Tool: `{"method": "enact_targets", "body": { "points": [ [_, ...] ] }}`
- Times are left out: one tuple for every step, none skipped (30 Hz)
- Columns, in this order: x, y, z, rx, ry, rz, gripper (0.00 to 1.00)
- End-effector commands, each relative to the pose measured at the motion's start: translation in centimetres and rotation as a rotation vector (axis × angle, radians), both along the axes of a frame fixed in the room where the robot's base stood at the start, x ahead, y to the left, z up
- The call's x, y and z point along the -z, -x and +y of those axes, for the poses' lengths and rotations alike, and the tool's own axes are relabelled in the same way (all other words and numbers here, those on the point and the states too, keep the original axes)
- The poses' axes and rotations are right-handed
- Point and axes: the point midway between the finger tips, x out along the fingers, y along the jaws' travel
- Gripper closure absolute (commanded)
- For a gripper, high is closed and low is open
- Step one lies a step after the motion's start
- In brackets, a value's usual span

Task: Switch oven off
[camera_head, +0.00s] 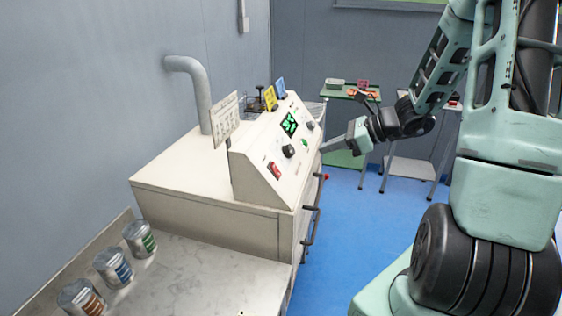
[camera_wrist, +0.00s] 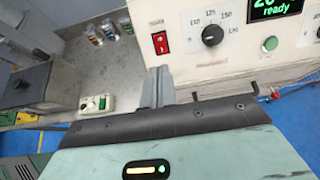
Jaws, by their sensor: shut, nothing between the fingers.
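The oven (camera_head: 200,185) is a cream cabinet with a sloped control panel. A red rocker switch (camera_head: 274,169) sits at the panel's near lower end; the wrist view shows this red switch (camera_wrist: 160,43) too, just above the fingers. A black dial (camera_head: 288,151) is beside it, also in the wrist view (camera_wrist: 212,34). The green display (camera_wrist: 275,8) reads "ready", with a green button (camera_wrist: 270,44) below. My gripper (camera_head: 324,148) is shut and empty, in front of the panel; its closed fingers (camera_wrist: 158,85) point up toward the panel below the red switch. Contact with the oven cannot be told.
Several cans (camera_head: 139,238) stand on the pale bench left of the oven. A dark handle (camera_head: 312,222) sticks out from the oven's front. A small box with a green switch (camera_wrist: 96,104) is on the bench. A green-topped table (camera_head: 348,95) stands behind. Blue floor is open before the oven.

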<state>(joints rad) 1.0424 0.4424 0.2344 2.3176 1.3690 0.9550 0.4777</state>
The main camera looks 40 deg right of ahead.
Motion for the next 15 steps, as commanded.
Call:
{"method": "enact_targets", "body": {
  "points": [
    [0.0, 0.0, 0.0, -0.001, 0.0, 0.0, 1.0],
    [0.0, 0.0, 0.0, -0.001, 0.001, 0.001, 1.0],
    [0.0, 0.0, 0.1, -0.002, 0.002, 0.0, 1.0],
    [0.1, -0.1, 0.1, -0.003, 0.001, 0.0, 1.0],
    [0.1, -0.2, 0.2, -0.004, 0.0, 0.0, 1.0],
    [0.2, -0.4, 0.4, -0.005, 0.001, 0.0, 1.0],
    [0.4, -0.6, 0.5, -0.005, 0.002, 0.0, 1.0],
    [0.5, -0.8, 0.7, -0.006, 0.0, 0.0, 1.0],
    [0.8, -1.1, 1.0, -0.006, -0.001, 0.001, 1.0],
    [1.0, -1.4, 1.3, -0.007, -0.001, 0.001, 1.0],
    [1.3, -1.8, 1.6, -0.006, 0.0, 0.002, 1.0],
    [1.7, -2.3, 2.0, -0.007, -0.003, 0.001, 1.0],
    [2.0, -2.7, 2.4, -0.008, -0.001, 0.001, 1.0],
    [2.3, -3.2, 2.7, -0.007, -0.003, 0.003, 1.0],
    [2.7, -3.7, 3.1, -0.007, -0.003, 0.002, 1.0]
  ]
}}
